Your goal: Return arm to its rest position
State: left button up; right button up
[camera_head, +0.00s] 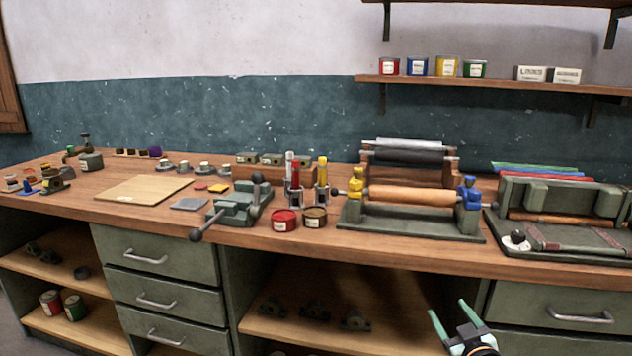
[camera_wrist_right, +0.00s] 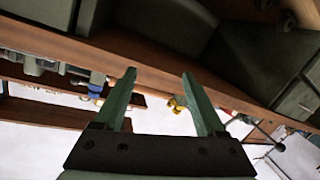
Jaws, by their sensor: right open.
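My right gripper (camera_head: 453,322) shows at the bottom right of the head view, in front of the bench and below its top. Its two green fingers are apart with nothing between them. In the right wrist view the same gripper (camera_wrist_right: 160,85) is open and empty. Behind it, that view shows the bench edge tilted across the picture. My left gripper is not in the head view.
The wooden bench top (camera_head: 330,238) carries a green vise (camera_head: 238,205), a roller press (camera_head: 410,228), red tin (camera_head: 285,220) and a flat board (camera_head: 143,189). Drawers (camera_head: 165,270) and open shelves lie below. A wall shelf (camera_head: 510,84) holds several tins.

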jog(key=s+a+f+g+y+b, duration=0.1)
jog(key=s+a+f+b, duration=0.1)
jog(key=s+a+f, duration=0.45)
jog(key=s+a+f+g+y+b, duration=0.1)
jog(key=s+a+f+y+b, duration=0.15)
jog(key=s+f, duration=0.6)
pick_arm(q)
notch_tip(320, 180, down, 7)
jog(key=b, duration=0.2)
pick_arm(e)
jog(key=s+a+f+g, duration=0.1)
jog(key=s+a, duration=0.2)
jog(key=s, duration=0.4)
jog(key=s+a+f+g, duration=0.1)
jog(key=s+a+f, duration=0.1)
jog(key=s, duration=0.5)
pick_arm(q)
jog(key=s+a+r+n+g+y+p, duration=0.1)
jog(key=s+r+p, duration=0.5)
jog(key=p, duration=1.4)
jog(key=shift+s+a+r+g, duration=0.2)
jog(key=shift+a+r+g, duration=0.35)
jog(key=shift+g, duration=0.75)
pick_arm(e)
jog(key=s+d+r+m+g+h, duration=0.1)
jog(key=s+r+m+g, duration=0.1)
jog(key=s+r, duration=0.3)
jog(key=shift+s+d+r+g, duration=0.2)
jog(key=shift+d+r+g, duration=0.25)
jog(key=shift+r, duration=0.7)
